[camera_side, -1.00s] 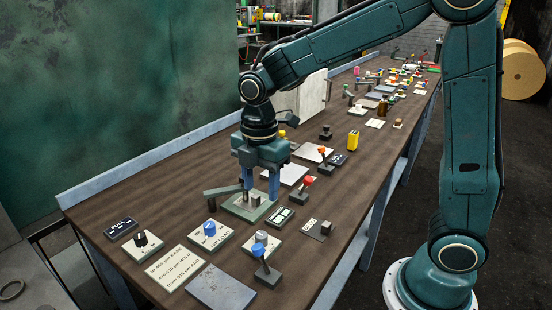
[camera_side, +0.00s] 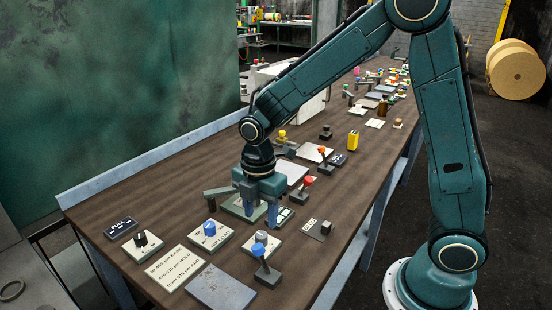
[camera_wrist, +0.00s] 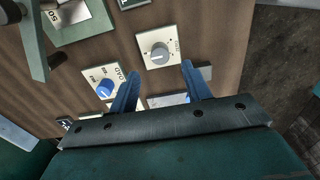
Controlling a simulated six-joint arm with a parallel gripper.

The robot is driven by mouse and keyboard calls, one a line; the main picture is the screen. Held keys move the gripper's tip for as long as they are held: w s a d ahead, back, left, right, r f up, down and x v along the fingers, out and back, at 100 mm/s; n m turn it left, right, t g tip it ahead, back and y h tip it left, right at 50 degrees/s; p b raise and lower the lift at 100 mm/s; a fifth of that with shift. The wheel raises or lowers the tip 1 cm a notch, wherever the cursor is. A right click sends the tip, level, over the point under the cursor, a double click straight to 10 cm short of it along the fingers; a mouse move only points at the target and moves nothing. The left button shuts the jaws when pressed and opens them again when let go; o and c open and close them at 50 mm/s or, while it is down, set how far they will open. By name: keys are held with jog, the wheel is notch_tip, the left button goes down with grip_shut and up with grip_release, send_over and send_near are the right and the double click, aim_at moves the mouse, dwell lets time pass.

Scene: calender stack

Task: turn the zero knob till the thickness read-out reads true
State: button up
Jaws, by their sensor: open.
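The zero knob is a grey round knob (camera_wrist: 160,52) on a cream plate, just beyond my fingertips in the wrist view. In the side view the grey knob (camera_side: 261,237) sits in front of my gripper (camera_side: 259,220), partly behind a blue-topped lever. In the wrist view my gripper (camera_wrist: 160,72) is open and empty, its two blue fingers spread on the knob's near side, apart from it. A small read-out (camera_side: 286,214) is partly hidden behind my gripper; another dark read-out (camera_side: 120,228) stands at the near left. I cannot read their figures or tell which shows thickness.
A blue knob (camera_side: 209,229) on a cream plate, marked like LOAD, is left of the zero knob. A blue-topped lever (camera_side: 259,250) stands close in front. A printed card (camera_side: 175,268) and a grey plate (camera_side: 220,288) lie nearer. A black knob (camera_side: 141,239) is further left.

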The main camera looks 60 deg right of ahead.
aim_at(261, 235)
jog(key=shift+f, duration=3.25)
jog(key=c, duration=1)
